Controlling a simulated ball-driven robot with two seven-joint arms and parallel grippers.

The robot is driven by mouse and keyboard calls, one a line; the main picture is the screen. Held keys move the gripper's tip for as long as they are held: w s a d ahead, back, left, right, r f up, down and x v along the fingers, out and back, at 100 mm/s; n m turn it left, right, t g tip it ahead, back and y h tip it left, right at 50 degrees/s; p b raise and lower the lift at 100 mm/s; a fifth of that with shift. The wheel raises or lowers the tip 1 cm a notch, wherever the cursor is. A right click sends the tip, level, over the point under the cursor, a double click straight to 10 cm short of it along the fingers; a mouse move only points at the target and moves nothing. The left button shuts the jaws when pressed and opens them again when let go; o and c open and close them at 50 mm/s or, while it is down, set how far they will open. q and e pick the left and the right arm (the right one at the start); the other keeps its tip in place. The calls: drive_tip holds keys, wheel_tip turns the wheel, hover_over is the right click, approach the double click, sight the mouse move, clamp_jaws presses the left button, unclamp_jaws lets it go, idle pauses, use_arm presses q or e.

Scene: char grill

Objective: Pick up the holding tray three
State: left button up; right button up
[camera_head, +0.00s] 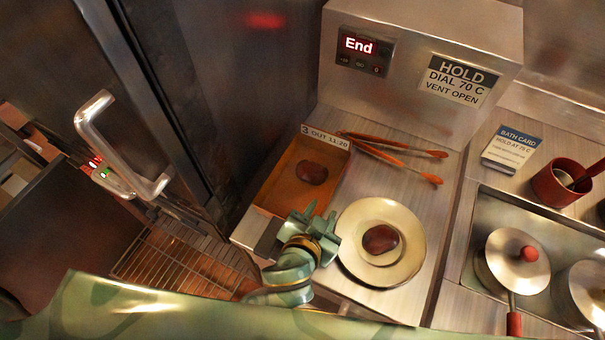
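The holding tray three (273,192) is an orange-brown rectangular tray on the steel counter, left of centre. A tag at its far edge reads "3 OUT 11:20" (325,139), and a dark reddish-brown patty (312,172) lies in it. My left gripper (320,212), green, is at the tray's near right corner, between the tray and a plate. Its fingers look apart, with nothing clearly between them. It hides part of the tray's near edge; whether it touches the tray I cannot tell. My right gripper is not in view.
A round cream plate (405,225) with another patty (381,239) stands just right of my gripper. Orange-handled tongs (395,147) lie behind. A steel hold unit (415,35) showing "End" stands at the back. A wire rack (165,262) is lower left; lidded pots (517,255) are right.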

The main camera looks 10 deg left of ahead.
use_arm(q)
drive_tip(key=shift+w+d+f, duration=0.1)
drive_tip(key=shift+w+f, duration=0.1)
drive_tip(key=shift+s+r, duration=0.25)
drive_tip(key=shift+s, duration=0.05)
drive_tip(key=c, duration=0.6)
clamp_jaws()
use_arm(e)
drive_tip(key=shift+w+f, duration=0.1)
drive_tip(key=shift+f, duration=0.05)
